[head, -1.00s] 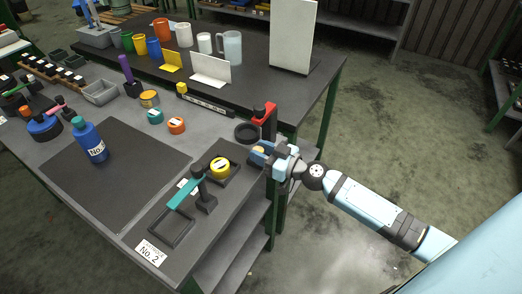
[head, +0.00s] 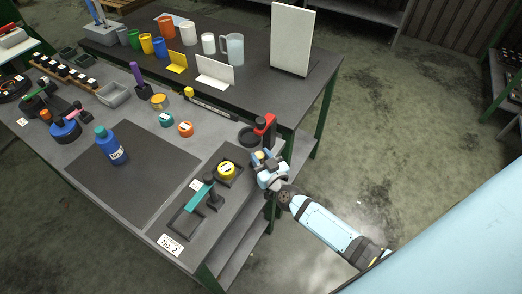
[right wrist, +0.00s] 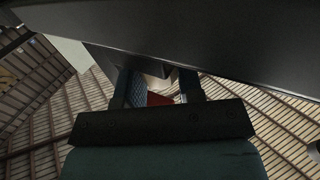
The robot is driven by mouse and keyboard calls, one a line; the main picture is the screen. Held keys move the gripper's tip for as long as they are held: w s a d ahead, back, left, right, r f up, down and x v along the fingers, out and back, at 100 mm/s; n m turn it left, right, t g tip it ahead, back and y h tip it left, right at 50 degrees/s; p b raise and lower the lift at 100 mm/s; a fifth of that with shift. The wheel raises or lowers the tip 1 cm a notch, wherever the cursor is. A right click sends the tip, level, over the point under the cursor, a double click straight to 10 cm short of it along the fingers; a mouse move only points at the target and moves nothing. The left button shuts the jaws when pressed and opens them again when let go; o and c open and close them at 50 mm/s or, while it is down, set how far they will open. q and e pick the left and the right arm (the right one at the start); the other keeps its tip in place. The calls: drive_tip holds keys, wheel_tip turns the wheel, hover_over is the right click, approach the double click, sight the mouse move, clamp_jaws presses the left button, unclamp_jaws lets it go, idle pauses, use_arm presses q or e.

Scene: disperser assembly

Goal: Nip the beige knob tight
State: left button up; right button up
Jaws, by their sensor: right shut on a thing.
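The beige knob (head: 260,155) shows as a small pale patch at the right edge of the bench, just in front of the stand with a red arm (head: 265,124). My right gripper (head: 262,159) is at the knob and shut on it, with its fingers hiding most of it. In the right wrist view the two fingers (right wrist: 160,88) show on either side of a narrow gap, with a pale bit and a red part (right wrist: 158,99) seen between them. My left gripper is not in view.
A stand with a teal arm (head: 199,197) and a yellow round piece (head: 227,170) are left of my gripper. A blue bottle (head: 110,146) stands on the dark mat (head: 140,185). Cups and white boards stand at the back. Open floor lies to the right.

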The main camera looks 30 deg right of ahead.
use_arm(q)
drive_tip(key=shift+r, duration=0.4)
use_arm(e)
drive_tip(key=o, duration=0.9)
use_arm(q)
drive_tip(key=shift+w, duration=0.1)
use_arm(e)
drive_tip(key=shift+s, duration=0.15)
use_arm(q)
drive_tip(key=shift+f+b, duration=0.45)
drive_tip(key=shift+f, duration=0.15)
use_arm(e)
drive_tip(key=s, duration=1.3)
drive_tip(key=shift+s, duration=0.3)
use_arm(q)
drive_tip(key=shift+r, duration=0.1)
